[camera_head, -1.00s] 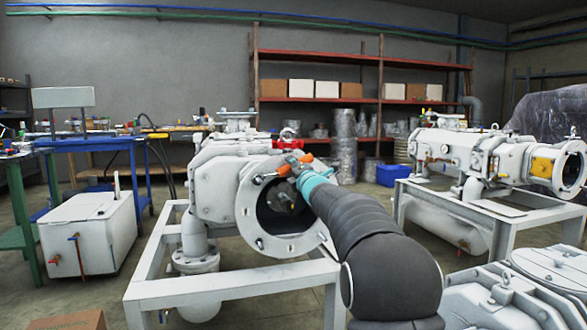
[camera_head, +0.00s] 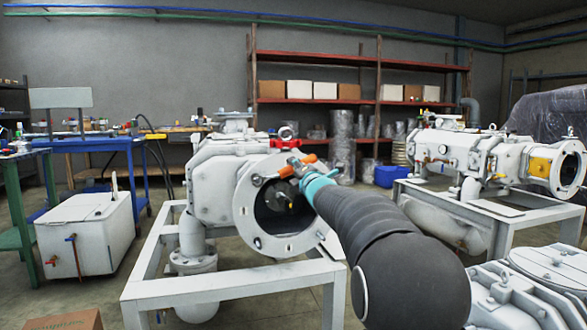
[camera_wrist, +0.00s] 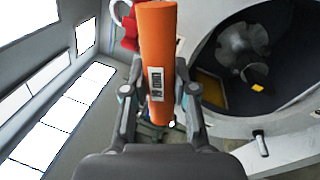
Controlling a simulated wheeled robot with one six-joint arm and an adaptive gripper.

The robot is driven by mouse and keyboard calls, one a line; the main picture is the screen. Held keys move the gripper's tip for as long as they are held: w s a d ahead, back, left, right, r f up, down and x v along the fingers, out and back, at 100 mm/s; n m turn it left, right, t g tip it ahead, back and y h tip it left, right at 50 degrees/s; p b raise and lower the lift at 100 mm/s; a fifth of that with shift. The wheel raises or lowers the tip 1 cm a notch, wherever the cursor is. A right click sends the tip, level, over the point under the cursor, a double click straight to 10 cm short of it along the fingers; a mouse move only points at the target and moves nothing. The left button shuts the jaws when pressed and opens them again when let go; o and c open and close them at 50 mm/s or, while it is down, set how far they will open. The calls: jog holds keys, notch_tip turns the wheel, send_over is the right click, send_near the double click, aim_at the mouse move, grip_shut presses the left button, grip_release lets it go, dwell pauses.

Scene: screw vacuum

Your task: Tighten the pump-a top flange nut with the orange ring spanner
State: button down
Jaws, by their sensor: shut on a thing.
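The near white pump (camera_head: 212,188) stands in the middle on a frame, with a round open flange (camera_head: 247,212) facing me. My gripper (camera_head: 304,174) is at the upper part of this flange, shut on the orange spanner (camera_head: 309,158). In the wrist view the spanner's orange handle (camera_wrist: 158,60) with a small label stands between the two fingers (camera_wrist: 160,95). The spanner's ring end is not clear in either view. A bolt or stud (camera_wrist: 260,142) shows on the flange rim in the wrist view. I cannot tell whether the spanner touches the top nut.
A red fitting (camera_head: 286,136) sits on top of the near pump, close to the spanner. A second white pump (camera_head: 465,155) stands at right, and another white machine (camera_head: 520,290) at lower right. A white tank (camera_head: 88,235) is at left. Red shelves (camera_head: 320,101) line the back wall.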

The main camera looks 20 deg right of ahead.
jog(key=shift+s, duration=1.65)
jog(key=s+a+y, duration=0.1)
jog(key=s+a+n+y, duration=0.1)
jog(key=a, duration=0.1)
jog(key=shift+a, duration=0.3)
jog(key=s+a+f+p, duration=0.2)
jog(key=s+f, duration=0.3)
jog(key=f, duration=0.6)
jog(key=s+a+f+n+y+p, duration=0.1)
jog(key=s+f+p, duration=0.4)
jog(key=f, duration=0.6)
jog(key=s+a+f+y+p, duration=0.1)
jog(key=s+a+f+p, duration=0.2)
jog(key=f, duration=0.8)
jog(key=shift+s+a+n+g+p, duration=0.3)
jog(key=shift+s+a+g+p, duration=0.1)
jog(key=shift+s, duration=0.7)
